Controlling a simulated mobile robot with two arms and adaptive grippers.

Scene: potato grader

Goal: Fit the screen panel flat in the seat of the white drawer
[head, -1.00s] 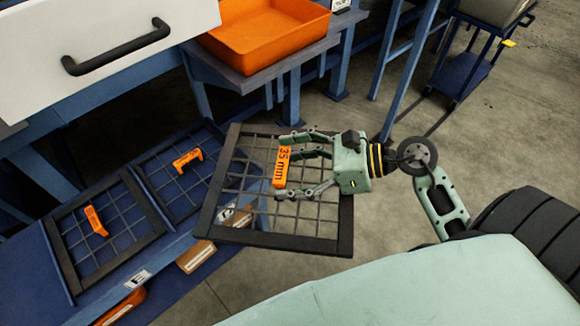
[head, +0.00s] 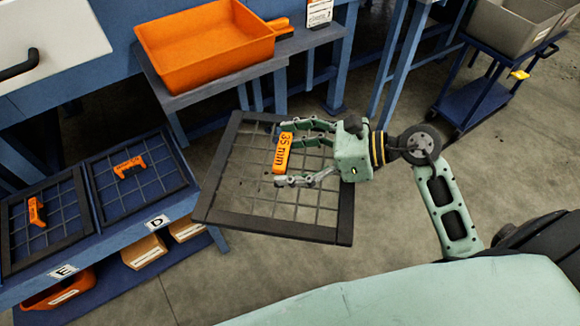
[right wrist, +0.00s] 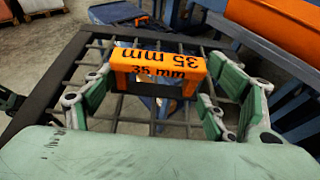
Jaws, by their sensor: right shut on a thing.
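The screen panel (head: 246,137) is a black square frame with a wire grid and an orange handle (head: 283,153) marked "35 mm". My right gripper (head: 281,160) is shut on that handle and holds the panel up in the air, roughly flat and clear of the bench. In the right wrist view the handle (right wrist: 160,68) sits between the fingers, with the panel frame (right wrist: 45,88) beyond it. The white drawer (head: 55,35) shows only in part at the upper left, with its black handle (head: 18,70); its seat is not visible.
An orange tray (head: 205,75) stands on a side shelf behind the panel. Two more screens with orange handles lie on the blue rack (head: 115,233) at the left. A blue cart (head: 478,103) with grey bins stands at the upper right. Floor between is free.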

